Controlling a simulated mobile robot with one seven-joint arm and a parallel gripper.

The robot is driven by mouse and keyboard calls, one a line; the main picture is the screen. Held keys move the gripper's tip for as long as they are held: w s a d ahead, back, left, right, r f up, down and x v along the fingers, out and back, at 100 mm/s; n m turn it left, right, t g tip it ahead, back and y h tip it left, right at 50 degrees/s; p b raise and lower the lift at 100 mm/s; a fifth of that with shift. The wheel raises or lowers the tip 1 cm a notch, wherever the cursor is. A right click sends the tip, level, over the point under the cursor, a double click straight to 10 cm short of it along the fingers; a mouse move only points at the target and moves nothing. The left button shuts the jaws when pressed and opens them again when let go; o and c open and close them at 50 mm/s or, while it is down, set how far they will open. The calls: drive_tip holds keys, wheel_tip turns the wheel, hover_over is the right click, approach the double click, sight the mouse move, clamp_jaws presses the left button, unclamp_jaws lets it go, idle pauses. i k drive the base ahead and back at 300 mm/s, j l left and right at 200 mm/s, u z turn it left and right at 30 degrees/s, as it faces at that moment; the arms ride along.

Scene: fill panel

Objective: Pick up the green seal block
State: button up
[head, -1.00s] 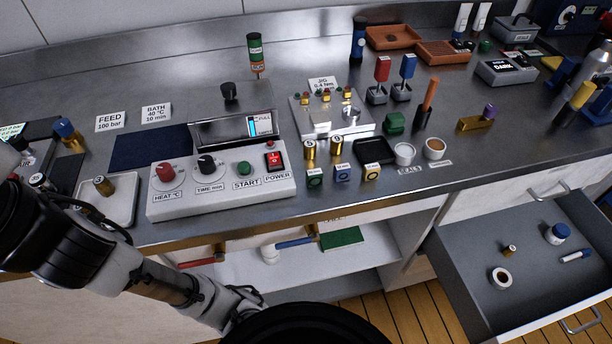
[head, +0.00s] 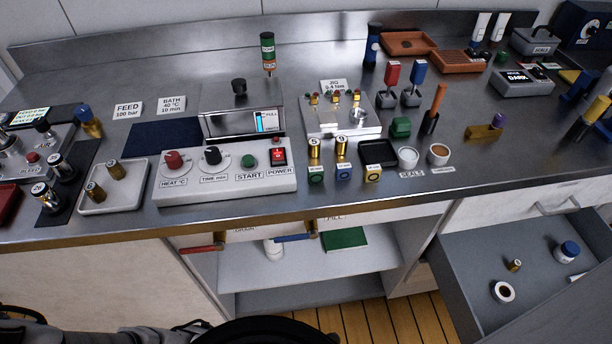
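A small green block (head: 316,173) with a pale label on its front stands on the steel bench, near the front edge. It is the left one in a row with a blue block (head: 343,172) and a yellow block (head: 373,172). A second, plain dark green block (head: 401,127) sits farther back, right of the jig plate; I cannot tell from its looks which green block is the seal block. My gripper is not in view. Only dark parts of my arm show along the bottom left edge, below the bench.
The control box (head: 225,186) stands left of the row. Two brass cylinders (head: 341,148) stand just behind it. An open drawer (head: 470,270) juts out at lower right.

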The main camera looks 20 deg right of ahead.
sight(316, 174)
drive_tip(key=k+l+u, duration=0.1)
drive_tip(key=l, duration=0.2)
drive_tip(key=k+l+u, duration=0.1)
drive_tip(key=l, duration=0.2)
drive_tip(key=k+l+u, duration=0.1)
drive_tip(key=k+l, duration=0.2)
drive_tip(key=l, duration=0.2)
drive_tip(key=k+l, duration=0.2)
drive_tip(key=l, duration=0.2)
